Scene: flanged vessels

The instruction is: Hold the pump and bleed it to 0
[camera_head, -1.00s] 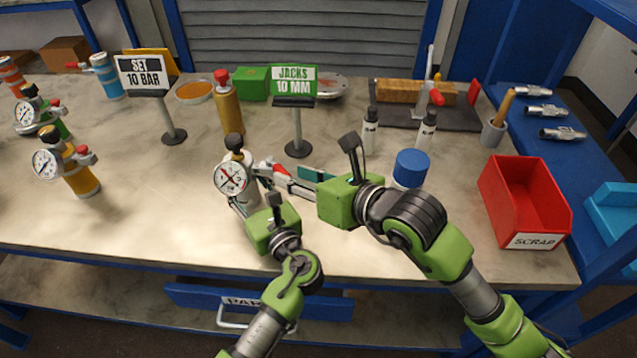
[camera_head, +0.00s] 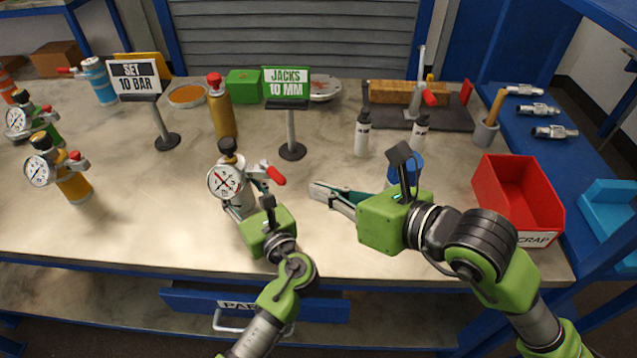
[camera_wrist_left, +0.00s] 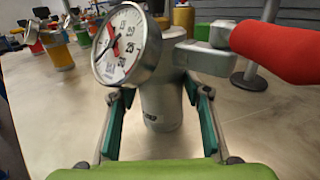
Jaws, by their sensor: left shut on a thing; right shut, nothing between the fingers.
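The silver pump (camera_head: 240,199) stands upright on the bench left of centre. It has a round white gauge (camera_head: 225,181), a black knob on top and a red-tipped lever (camera_head: 274,175) to its right. In the left wrist view the gauge (camera_wrist_left: 120,44) shows a dark needle and a red mark; I cannot read its value surely. The red lever grip (camera_wrist_left: 278,47) is at the upper right there. My left gripper (camera_wrist_left: 162,104) is shut around the pump's body (camera_wrist_left: 161,108). My right gripper (camera_head: 318,190) is shut and empty, to the right of the lever and apart from it.
Signs on stands, "SET 10 BAR" (camera_head: 135,78) and "JACKS 10 MM" (camera_head: 287,82), rise behind the pump. Two gauged pumps (camera_head: 72,185) stand at left. A red scrap bin (camera_head: 515,188) is at right.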

